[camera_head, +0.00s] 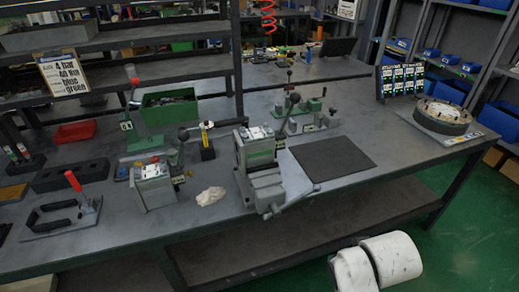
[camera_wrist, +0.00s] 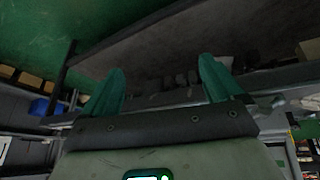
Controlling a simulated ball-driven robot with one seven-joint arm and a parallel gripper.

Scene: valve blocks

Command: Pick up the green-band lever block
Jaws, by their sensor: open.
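A grey lever block with a green band (camera_head: 260,152) sits upright in a grey vise (camera_head: 264,187) near the front edge of the bench, with a black ball-ended lever rising at its right. A second, similar block (camera_head: 154,188) stands on the bench to its left, also with a ball-ended lever; its band colour is hard to tell. My gripper (camera_wrist: 160,82) shows in the wrist view with its two green fingers wide apart and nothing between them. It is away from the blocks, facing the bench's underside and the green floor. The head view does not show my gripper.
A dark mat (camera_head: 333,158) lies right of the vise, and a crumpled pale cloth (camera_head: 210,196) lies left of it. A green bin (camera_head: 169,107), a red-handled clamp (camera_head: 73,181) and a round fixture (camera_head: 442,116) also stand on the bench. The bench front right is clear.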

